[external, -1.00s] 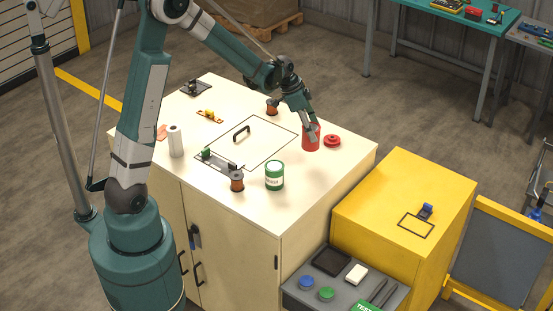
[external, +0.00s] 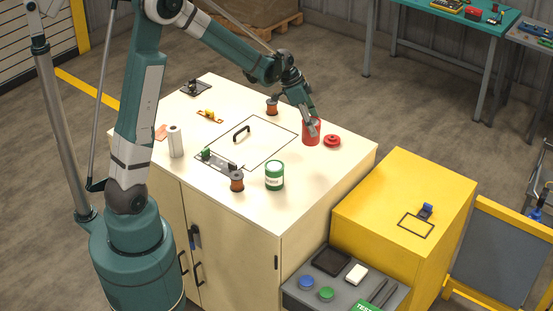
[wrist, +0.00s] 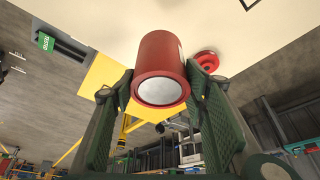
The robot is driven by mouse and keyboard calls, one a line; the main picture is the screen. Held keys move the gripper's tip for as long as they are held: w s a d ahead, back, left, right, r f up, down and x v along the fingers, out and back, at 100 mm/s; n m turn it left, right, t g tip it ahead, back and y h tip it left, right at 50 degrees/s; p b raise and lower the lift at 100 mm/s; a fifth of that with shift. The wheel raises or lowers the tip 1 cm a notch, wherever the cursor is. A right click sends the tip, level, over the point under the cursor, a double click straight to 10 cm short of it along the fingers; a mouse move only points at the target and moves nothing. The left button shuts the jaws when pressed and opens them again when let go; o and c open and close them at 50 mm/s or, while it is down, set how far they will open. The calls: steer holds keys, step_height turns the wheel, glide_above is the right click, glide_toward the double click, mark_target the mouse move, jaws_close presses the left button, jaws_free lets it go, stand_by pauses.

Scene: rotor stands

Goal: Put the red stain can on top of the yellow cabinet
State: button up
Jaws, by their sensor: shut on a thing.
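The red stain can (external: 311,134) is upright near the far right corner of the cream cabinet top (external: 330,165). My gripper (external: 312,122) reaches it from above and is shut on it. In the wrist view the can (wrist: 164,58) sits between the two green fingers, its pale round end facing the camera. I cannot tell whether its base touches the surface. The yellow cabinet (external: 370,200) stands lower, to the right of the cream one. A dark rectangular outline (external: 415,225) marks its top, and a small blue-and-black object (external: 426,211) sits beside the outline.
A red lid-like disc (external: 332,141) lies just right of the can. A grey tray (external: 295,291) with several items adjoins the yellow cabinet. Most of the yellow top is clear.

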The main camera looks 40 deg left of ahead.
steer(key=w+d+f+b, duration=0.2)
steer(key=d+f, duration=0.1)
steer(key=d, duration=0.6)
steer(key=w+d+f+b, duration=0.2)
steer(key=d+f+b, duration=0.1)
steer(key=d, duration=0.7)
steer(key=w+d+f+m+b, duration=0.1)
steer(key=w+d+f+b, duration=0.2)
steer(key=d, duration=0.6)
steer(key=shift+s+x, duration=0.2)
steer(key=shift+x, duration=0.7)
steer(key=shift+f, duration=0.1)
step_height(320, 180, down, 6)
steer(key=shift+b, duration=0.35)
steer(key=shift+f, duration=0.15)
steer(key=shift+f, duration=1.75)
steer(key=shift+f, duration=0.15)
steer(key=o, duration=1.1)
